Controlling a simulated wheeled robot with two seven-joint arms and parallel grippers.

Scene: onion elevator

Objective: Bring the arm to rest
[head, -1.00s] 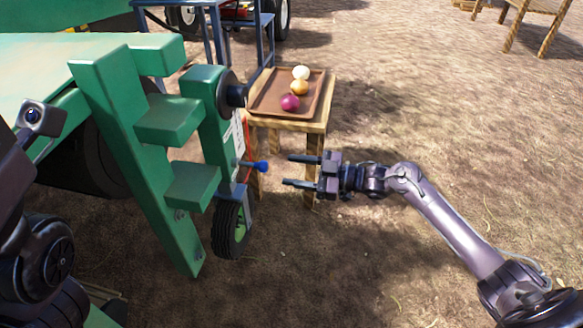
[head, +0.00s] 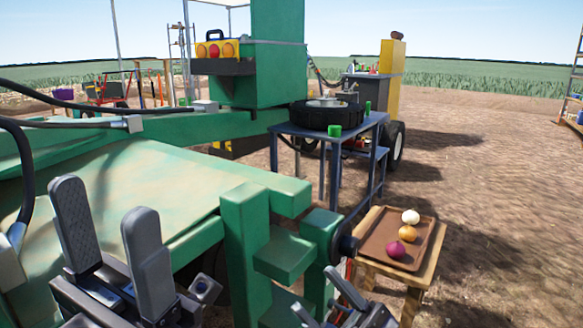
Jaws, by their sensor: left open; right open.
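My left gripper (head: 105,203) is in the lower left of the head view. Its two dark fingers point up and stand apart, with nothing between them, in front of the green machine (head: 150,170). My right gripper (head: 314,289) is at the bottom edge, right of the middle. Its fingers are apart and I see nothing held between them. It appears in front of the green step-shaped part of the machine and left of the wooden stand. Most of both arms is out of view.
A wooden stand (head: 421,269) at the right carries a brown tray (head: 426,232) with a white onion (head: 410,216), a yellow onion (head: 407,233) and a purple onion (head: 395,250). A blue metal table (head: 356,130) holds a black tyre (head: 318,113). Open dirt lies at the right.

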